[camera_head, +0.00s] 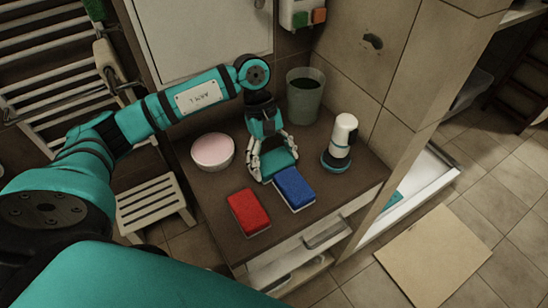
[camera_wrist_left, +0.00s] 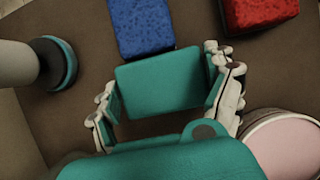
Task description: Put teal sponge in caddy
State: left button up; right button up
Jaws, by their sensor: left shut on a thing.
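The teal sponge (camera_head: 279,164) is between the fingers of my left gripper (camera_head: 275,161), over the brown counter. In the left wrist view the teal sponge (camera_wrist_left: 160,82) lies flat between the two fingers of my left gripper (camera_wrist_left: 160,74), which is shut on it. I cannot tell whether the sponge touches the counter. A tall grey open container (camera_head: 304,97) stands behind the gripper, at the back of the counter; it may be the caddy, but I cannot be sure. My right gripper is not in view.
A blue sponge (camera_head: 295,188) lies just in front of the teal one, and a red sponge (camera_head: 247,212) is left of it. A pink-topped white bowl (camera_head: 212,151) is at the left. A white bottle (camera_head: 340,145) with a teal base stands at the right. Tiled wall encloses the back.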

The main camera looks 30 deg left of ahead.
pick_arm(q)
jog(key=shift+f, duration=0.1)
jog(key=o, duration=0.6)
jog(key=shift+c, duration=0.2)
jog(key=shift+o, duration=0.8)
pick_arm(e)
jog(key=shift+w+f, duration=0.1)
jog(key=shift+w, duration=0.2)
